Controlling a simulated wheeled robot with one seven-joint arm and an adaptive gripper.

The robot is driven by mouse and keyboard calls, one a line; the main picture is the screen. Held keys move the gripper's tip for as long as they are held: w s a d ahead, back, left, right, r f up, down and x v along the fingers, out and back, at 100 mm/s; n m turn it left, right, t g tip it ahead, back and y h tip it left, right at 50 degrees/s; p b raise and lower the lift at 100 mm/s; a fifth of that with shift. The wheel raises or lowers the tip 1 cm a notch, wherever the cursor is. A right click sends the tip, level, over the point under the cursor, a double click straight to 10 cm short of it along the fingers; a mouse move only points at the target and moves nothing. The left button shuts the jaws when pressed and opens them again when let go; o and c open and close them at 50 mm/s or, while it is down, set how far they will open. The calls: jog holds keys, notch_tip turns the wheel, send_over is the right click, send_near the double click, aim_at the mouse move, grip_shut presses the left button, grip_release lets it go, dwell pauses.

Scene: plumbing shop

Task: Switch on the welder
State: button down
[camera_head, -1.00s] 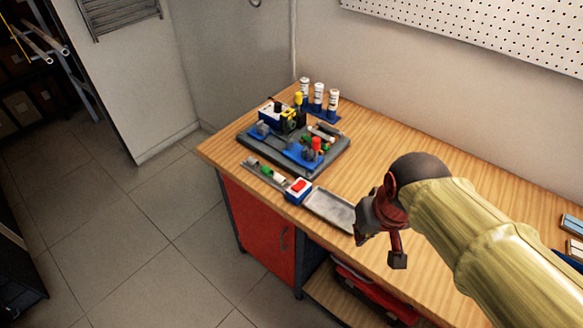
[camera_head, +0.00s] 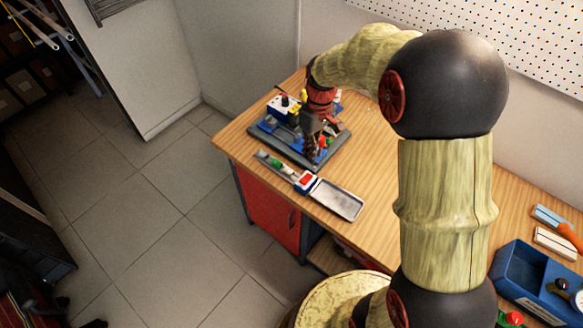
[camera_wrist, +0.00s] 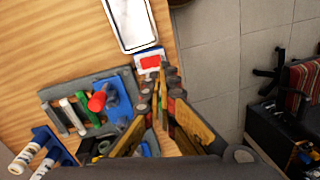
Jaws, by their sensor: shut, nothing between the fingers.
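A small white and blue box with a red rocker on top (camera_head: 305,181) lies near the front edge of the wooden bench; it also shows in the wrist view (camera_wrist: 150,62), just beyond my fingertips. Which way the rocker is tipped is too small to tell. A white and blue unit with a black knob (camera_head: 283,107) sits on the dark grey board (camera_head: 276,148) behind it. My gripper (camera_head: 312,158) is shut and empty, pointing down over the front right part of the board. In the wrist view my fingers (camera_wrist: 167,85) converge close to the red-rocker box, with no clear contact.
A metal tray (camera_head: 338,200) lies right of the red-rocker box, and a strip with small fittings (camera_head: 275,163) lies left of it. A red fitting (camera_wrist: 97,101) stands on the board beside my fingers. A blue bin (camera_head: 520,275) is at right. The bench between is clear.

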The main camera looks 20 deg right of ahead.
aim_at(302, 182)
jog(key=shift+w+a+r+n, duration=0.3)
jog(key=shift+w+r+n, duration=0.3)
jog(key=shift+n, duration=0.5)
jog(key=f, duration=0.4)
jog(key=a+f+b, duration=0.1)
jog(key=f, duration=0.4)
jog(key=s+f, duration=0.1)
jog(key=f, duration=0.4)
jog(key=shift+a+b, duration=0.15)
jog(key=shift+b, duration=0.15)
